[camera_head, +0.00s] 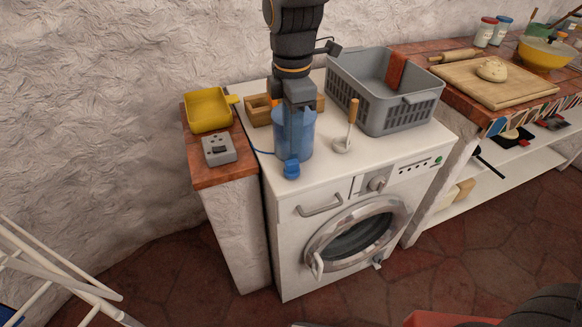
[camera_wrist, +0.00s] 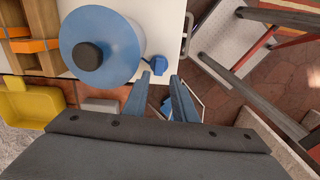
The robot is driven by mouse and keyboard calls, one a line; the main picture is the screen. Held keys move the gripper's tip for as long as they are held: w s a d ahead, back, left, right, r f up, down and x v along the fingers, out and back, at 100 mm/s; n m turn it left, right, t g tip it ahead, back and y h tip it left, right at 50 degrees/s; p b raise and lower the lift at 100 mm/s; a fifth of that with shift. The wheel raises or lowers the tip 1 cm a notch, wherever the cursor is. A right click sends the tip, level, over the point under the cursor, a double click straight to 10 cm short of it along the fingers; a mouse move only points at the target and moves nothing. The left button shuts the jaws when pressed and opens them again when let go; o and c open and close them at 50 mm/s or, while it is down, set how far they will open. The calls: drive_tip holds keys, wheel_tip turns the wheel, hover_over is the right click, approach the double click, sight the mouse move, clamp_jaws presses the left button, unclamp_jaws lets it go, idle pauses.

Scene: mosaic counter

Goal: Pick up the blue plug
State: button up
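The blue plug (camera_head: 291,168) lies near the front edge of the white washing machine top (camera_head: 325,172), in front of a blue canister (camera_head: 305,135). In the wrist view, the plug (camera_wrist: 156,64) shows just beyond my fingertips, right of the canister's round lid (camera_wrist: 105,28) with its dark knob. A thin blue cord runs left from behind the canister. My gripper (camera_wrist: 160,77) is open, with two blue fingers apart and nothing between them. In the head view, my gripper (camera_head: 294,125) points down in front of the canister, above the plug.
A grey socket box (camera_head: 218,150) and a yellow pan (camera_head: 207,108) stand on the brick ledge at left. A wooden box (camera_head: 258,110) is behind the canister.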

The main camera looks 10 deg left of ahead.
sight(292, 162)
drive_tip(key=shift+w+a+f+p, duration=0.1)
drive_tip(key=shift+f+p, duration=0.85)
drive_tip(key=shift+f, duration=2.6)
drive_tip(key=shift+c, duration=0.3)
clamp_jaws()
